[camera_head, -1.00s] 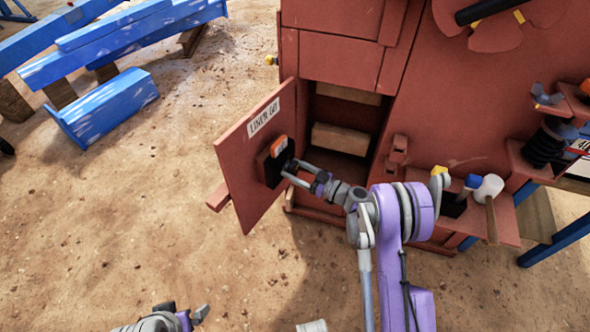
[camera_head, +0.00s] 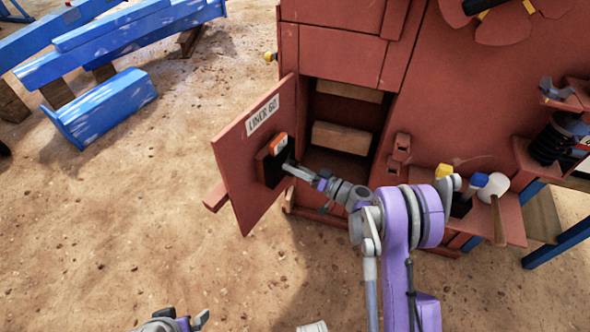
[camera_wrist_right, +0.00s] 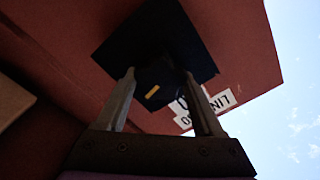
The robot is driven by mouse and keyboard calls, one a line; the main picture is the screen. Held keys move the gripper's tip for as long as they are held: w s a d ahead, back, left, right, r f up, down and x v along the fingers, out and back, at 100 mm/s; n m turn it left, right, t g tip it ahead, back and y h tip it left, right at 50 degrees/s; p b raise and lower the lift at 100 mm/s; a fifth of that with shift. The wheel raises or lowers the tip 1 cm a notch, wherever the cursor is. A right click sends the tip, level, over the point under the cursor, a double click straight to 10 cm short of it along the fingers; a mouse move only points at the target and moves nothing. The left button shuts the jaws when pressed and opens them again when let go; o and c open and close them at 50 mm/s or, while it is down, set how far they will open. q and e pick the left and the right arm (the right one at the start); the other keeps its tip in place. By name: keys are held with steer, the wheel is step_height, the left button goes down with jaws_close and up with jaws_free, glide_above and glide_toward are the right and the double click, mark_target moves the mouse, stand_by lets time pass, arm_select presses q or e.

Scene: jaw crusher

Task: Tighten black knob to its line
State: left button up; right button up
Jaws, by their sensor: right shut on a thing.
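The black knob (camera_wrist_right: 160,80) sits on a dark square plate (camera_wrist_right: 118,50) on the open red door (camera_head: 232,165). A short yellow mark shows on the knob in the right wrist view. My right gripper (camera_wrist_right: 162,85) has one finger on each side of the knob and is shut on it. In the head view this gripper (camera_head: 289,168) reaches the door from the right and hides most of the knob. I cannot make out a line on the plate. My left gripper (camera_head: 188,320) is at the bottom edge, partly cut off, away from the door; its jaw opening is unclear.
The door carries a white lettered label (camera_head: 262,115) and an orange-and-white part (camera_head: 278,143). Behind it is an open compartment with a wooden block (camera_head: 341,137). A shelf (camera_head: 513,222) at right holds a mallet (camera_head: 497,190). Blue beams lie upper left; sandy ground is clear below.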

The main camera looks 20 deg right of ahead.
steer(key=m+b, duration=0.1)
steer(key=m, duration=0.3)
steer(key=shift+f+m, duration=0.1)
steer(key=shift+m, duration=0.2)
steer(key=shift+m+b, duration=0.4)
steer(key=shift+m, duration=1.2)
steer(key=o, duration=1.4)
steer(key=p+v, duration=0.1)
steer(key=v, duration=0.9)
steer(key=shift+s+d, duration=0.25)
steer(key=shift+s, duration=0.05)
